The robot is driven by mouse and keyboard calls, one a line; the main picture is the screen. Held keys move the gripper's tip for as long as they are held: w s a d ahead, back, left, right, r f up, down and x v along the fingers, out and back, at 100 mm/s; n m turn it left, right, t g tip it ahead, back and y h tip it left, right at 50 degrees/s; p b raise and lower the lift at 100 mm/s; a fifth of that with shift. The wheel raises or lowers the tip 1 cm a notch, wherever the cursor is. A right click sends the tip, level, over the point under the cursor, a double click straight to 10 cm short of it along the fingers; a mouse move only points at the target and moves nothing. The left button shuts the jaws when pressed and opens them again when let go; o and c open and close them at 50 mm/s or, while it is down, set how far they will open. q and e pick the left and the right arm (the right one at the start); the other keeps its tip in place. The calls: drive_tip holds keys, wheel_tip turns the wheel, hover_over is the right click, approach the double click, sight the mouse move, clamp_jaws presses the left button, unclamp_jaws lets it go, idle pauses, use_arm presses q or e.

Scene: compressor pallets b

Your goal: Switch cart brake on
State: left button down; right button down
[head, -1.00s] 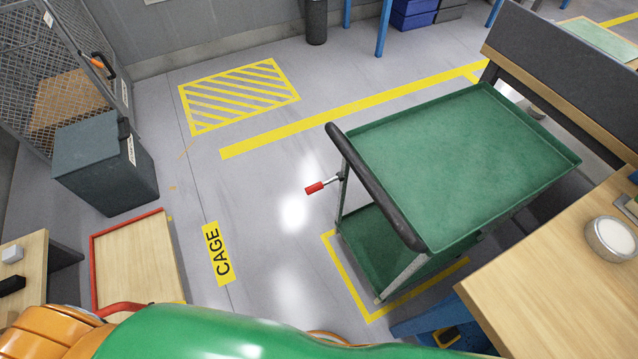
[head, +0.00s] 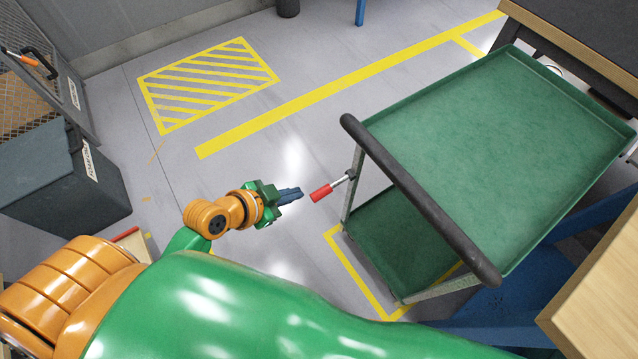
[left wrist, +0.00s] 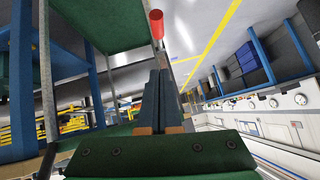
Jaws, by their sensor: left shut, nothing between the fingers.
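The green two-shelf cart (head: 500,140) stands on the right in the head view, with a black push handle (head: 420,200) on its near left side. The brake lever with its red grip (head: 321,193) sticks out to the left from the cart's post. My left gripper (head: 296,194) is shut and empty, just left of the red grip, with a small gap seen between them. In the left wrist view the red grip (left wrist: 156,24) shows beyond the blue fingertips (left wrist: 159,78), and the cart's shelf edges and post are at the left. My right gripper is not in view.
A yellow-striped floor area (head: 208,84) and a long yellow line lie behind. A grey bin (head: 70,185) stands at the left. A wooden bench (head: 600,280) is at the right, close to the cart.

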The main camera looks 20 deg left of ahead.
use_arm(q)
drive_tip(key=shift+s+d+r, duration=0.1)
drive_tip(key=shift+s+d, duration=0.1)
drive_tip(key=b, duration=0.3)
hover_over(325, 190)
drive_tip(key=s, duration=0.3)
wheel_tip(325, 190, down, 8)
drive_tip(key=r, duration=0.1)
drive_tip(key=f, duration=0.1)
drive_tip(key=a+f, duration=0.1)
drive_tip(key=f, duration=0.1)
drive_tip(key=shift+a+b, duration=0.1)
drive_tip(key=shift+b, duration=0.25)
drive_tip(key=shift+w+a+f, duration=0.1)
drive_tip(key=shift+f, duration=0.25)
